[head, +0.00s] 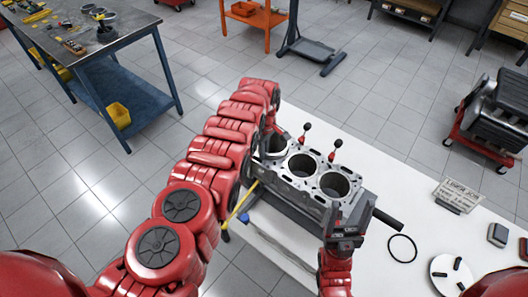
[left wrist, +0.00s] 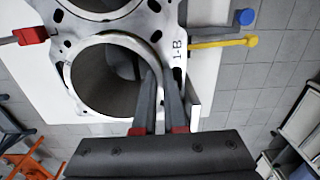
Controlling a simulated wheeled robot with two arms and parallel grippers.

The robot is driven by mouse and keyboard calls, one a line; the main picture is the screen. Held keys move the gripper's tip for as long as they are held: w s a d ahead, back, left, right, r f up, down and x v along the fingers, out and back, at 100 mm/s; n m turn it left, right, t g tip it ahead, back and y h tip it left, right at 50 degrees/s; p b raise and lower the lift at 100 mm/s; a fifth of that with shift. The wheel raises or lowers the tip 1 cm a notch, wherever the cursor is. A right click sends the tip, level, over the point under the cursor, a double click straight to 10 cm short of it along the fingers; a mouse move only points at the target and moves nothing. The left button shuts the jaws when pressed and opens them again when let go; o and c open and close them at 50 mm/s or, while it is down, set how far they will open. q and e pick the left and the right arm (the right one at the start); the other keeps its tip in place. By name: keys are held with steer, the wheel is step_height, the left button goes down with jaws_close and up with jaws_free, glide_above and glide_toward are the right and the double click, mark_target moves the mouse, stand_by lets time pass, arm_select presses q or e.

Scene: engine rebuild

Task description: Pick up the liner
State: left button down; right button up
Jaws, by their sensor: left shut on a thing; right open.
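The grey engine block (head: 303,178) stands on the white bench with its open bores upward. In the left wrist view, my left gripper (left wrist: 160,82) is at the right rim of the nearest bore, with its narrow fingers close together. They appear shut on the wall of the liner (left wrist: 105,76), a grey ring in that bore; how far it sits in is unclear. In the head view, my left arm partly hides the leftmost bore and the left gripper (head: 268,138). My right gripper (head: 345,215) is open and empty by the block's right front corner.
A yellow-handled tool (head: 240,199) lies at the bench's left edge.

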arm_select(q)
step_height(320, 180, up, 21)
steer(key=p, duration=0.7)
steer(key=shift+w+f, duration=0.2)
steer(key=shift+w, duration=0.05)
stand_by(1.3)
stand_by(0.4)
